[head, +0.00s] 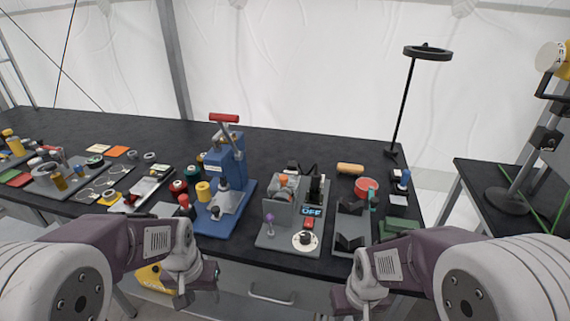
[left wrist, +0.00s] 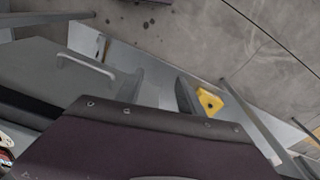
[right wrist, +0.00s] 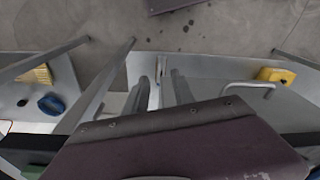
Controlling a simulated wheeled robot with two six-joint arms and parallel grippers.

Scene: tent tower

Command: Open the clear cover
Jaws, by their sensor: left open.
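A grey station (head: 290,239) with an "OFF" display (head: 312,211) stands near the front edge of the table, right of centre. A greyish, partly see-through box shape (head: 285,186) on it may be the clear cover; whether it is shut is too small to tell. A red part (head: 308,224) and a round white dial (head: 305,240) sit at its front. My left gripper (head: 200,285) is empty in front of the table, with its fingers apart in the left wrist view (left wrist: 158,92). My right gripper (right wrist: 162,90) is also empty, fingers apart, below the table edge.
A blue press (head: 225,170) with a red handle stands left of the station. A grey cradle (head: 352,225) and a red cup (head: 366,187) are to its right. A ring lamp (head: 427,53) rises at the back right. The table's rear (head: 130,130) is mostly clear.

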